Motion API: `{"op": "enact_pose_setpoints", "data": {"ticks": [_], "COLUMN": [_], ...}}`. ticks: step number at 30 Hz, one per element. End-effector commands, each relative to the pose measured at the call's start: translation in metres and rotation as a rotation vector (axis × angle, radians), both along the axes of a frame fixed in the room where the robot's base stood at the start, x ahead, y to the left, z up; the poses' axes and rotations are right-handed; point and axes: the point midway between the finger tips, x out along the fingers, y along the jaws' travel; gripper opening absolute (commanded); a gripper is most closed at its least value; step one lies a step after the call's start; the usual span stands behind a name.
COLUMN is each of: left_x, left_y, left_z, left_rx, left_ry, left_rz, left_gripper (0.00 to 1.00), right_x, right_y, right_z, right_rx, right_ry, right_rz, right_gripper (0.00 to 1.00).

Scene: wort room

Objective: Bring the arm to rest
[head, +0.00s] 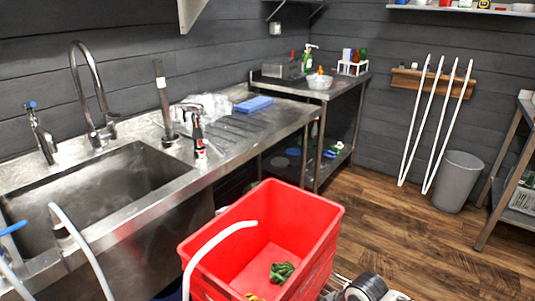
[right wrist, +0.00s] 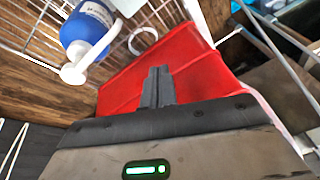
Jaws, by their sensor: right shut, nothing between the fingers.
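My right gripper shows in the right wrist view (right wrist: 157,85). Its two dark fingers are together with nothing between them. They point toward the red crate (right wrist: 198,78), which fills the middle of that view behind them; I cannot tell the gap. In the head view the red crate (head: 327,223) stands at the bottom middle, open at the top, with a green item (head: 281,272) inside. Part of my right arm (head: 367,288) shows at the bottom edge, right of the crate; its gripper is not visible there. My left gripper is in neither view.
A steel sink (head: 95,190) and counter line the left wall. A white curved bar (head: 215,238) crosses the crate's near left side. In the right wrist view a blue bottle with a white pump (right wrist: 88,35) stands by a wire rack. Wood floor (head: 415,240) at right is clear.

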Motion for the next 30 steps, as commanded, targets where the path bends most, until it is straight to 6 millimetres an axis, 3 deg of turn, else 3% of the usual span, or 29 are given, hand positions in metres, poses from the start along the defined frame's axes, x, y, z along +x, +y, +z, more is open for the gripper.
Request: {"op": "enact_pose_setpoints", "data": {"ticks": [1, 3, 9, 13, 21, 30], "left_x": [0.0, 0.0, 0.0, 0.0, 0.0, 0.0], "left_y": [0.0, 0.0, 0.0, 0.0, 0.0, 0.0], "left_z": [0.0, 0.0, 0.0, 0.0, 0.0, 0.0], "left_rx": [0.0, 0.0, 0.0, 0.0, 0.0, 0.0], "left_ry": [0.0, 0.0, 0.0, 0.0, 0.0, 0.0], "left_rz": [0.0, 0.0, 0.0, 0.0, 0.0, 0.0], "left_gripper": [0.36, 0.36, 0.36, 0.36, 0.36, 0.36], "right_x": [-0.016, -0.031, -0.068, -0.091, -0.129, -0.137], "right_y": [0.019, 0.037, 0.057, 0.044, -0.003, -0.014], "right_z": [-0.007, -0.01, -0.004, 0.006, 0.026, 0.031], "right_rx": [0.059, 0.124, 0.255, 0.274, 0.193, 0.165], "right_ry": [-0.032, -0.098, -0.289, -0.417, -0.601, -0.636], "right_rz": [0.001, -0.01, -0.108, -0.196, -0.309, -0.322], "right_gripper": [0.0, 0.0, 0.0, 0.0, 0.0, 0.0]}}
